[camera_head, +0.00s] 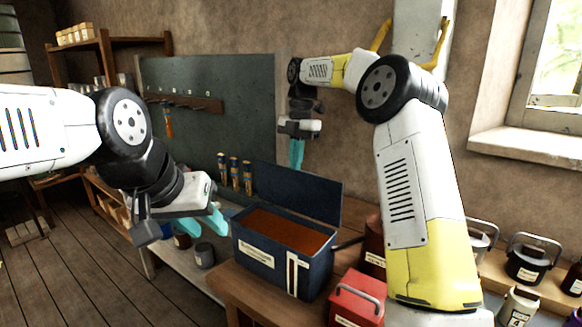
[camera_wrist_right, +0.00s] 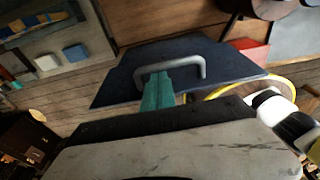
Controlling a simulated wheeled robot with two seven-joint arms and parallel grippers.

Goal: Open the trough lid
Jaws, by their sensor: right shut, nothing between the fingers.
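The trough (camera_head: 262,262) is a dark blue open-topped box on the wooden bench, with rust-brown contents showing. Its lid (camera_head: 318,198) stands raised, upright along the far side. The right wrist view shows the lid's dark outer face (camera_wrist_right: 120,78) and its grey bar handle (camera_wrist_right: 190,58). My right gripper (camera_head: 296,155) is at the lid's far upper edge, its teal fingertips (camera_wrist_right: 157,92) shut with nothing between them. They overlap the handle in the wrist view; I cannot tell whether they touch it. My left gripper (camera_head: 208,225) is open and empty, left of the trough.
A red box with a handle (camera_head: 357,300) stands close to the trough's right front. A dark lidded pot (camera_head: 527,262) is on the right bench. Open floor lies at left.

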